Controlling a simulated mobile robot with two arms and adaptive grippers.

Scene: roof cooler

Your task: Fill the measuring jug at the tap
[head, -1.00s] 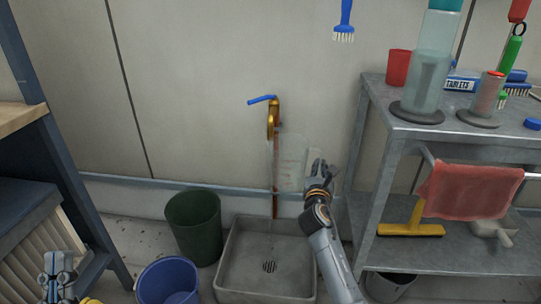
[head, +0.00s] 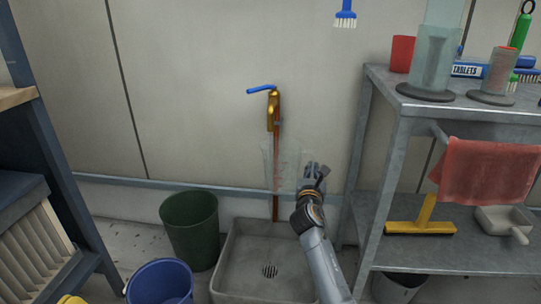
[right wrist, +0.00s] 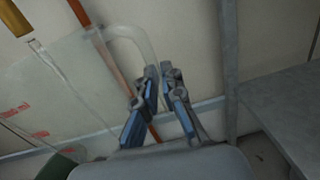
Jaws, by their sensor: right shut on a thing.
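The measuring jug (head: 287,158) is clear, with faint red markings, and hangs in front of the wall beneath the brass tap (head: 273,112). The tap has a blue lever (head: 262,89) pointing left. My right gripper (head: 314,174) is shut on the jug's handle, at the jug's right side. In the right wrist view the jug (right wrist: 85,85) fills the left, with its handle running to my right gripper (right wrist: 162,82). A thin clear streak like water runs down from the tap spout (right wrist: 15,18) at the jug. The water level is unclear. My left gripper is out of view.
A grey floor sink (head: 232,268) with a drain lies below. A green bin (head: 190,230) and a blue bucket (head: 160,282) stand left of it. A metal shelf unit (head: 385,150) with cylinders, a red cloth (head: 490,170) and a yellow squeegee (head: 420,228) stands close on the right.

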